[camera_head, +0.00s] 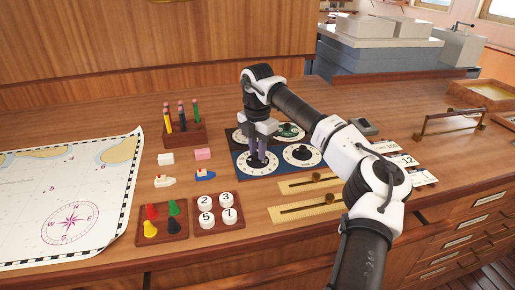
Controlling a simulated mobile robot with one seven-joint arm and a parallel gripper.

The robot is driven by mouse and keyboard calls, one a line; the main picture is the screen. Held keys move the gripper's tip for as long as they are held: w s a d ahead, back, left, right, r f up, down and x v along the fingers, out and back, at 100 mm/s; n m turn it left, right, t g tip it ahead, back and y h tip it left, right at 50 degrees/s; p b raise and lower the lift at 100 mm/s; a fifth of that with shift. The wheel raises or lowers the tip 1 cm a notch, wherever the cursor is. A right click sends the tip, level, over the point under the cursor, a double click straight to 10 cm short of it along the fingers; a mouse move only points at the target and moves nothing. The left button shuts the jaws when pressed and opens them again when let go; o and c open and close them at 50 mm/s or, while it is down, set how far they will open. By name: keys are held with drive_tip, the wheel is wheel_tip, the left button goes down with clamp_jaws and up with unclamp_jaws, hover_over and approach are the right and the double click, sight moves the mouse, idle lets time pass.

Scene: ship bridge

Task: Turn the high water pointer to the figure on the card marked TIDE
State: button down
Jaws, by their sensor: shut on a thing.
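A dark panel (240,171) with several dials stands on the desk. My gripper (258,157) reaches down over its front left white dial (245,165) and is shut on that dial's pointer knob, which the fingers largely hide. I cannot read whether this is the high water dial, or which figure the pointer faces. To the right are another white dial (302,155) with a dark knob and a green-centred dial (290,130) behind. White cards (409,161) lie right of my arm; one shows 12. My arm partly covers them, and the word TIDE is not legible.
Two brass rulers (300,208) with sliders lie in front of the panel. A pencil block (184,134), erasers, small boats, a peg tray (162,226) and a numbered-disc tray (215,213) stand left. A chart (75,200) covers the far left. A rail (450,120) stands right.

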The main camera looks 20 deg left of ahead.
drive_tip(key=n, duration=0.4)
drive_tip(key=shift+r, duration=0.1)
drive_tip(key=n+p, duration=0.1)
drive_tip(key=n, duration=0.3)
drive_tip(key=shift+n, duration=0.4)
drive_tip(key=n, duration=0.4)
drive_tip(key=shift+p, duration=0.35)
drive_tip(key=shift+n, duration=1.8)
drive_tip(key=c, duration=1.3)
unclamp_jaws()
drive_tip(key=shift+o, duration=0.2)
wheel_tip(320, 180, up, 14)
drive_tip(key=b, duration=0.2)
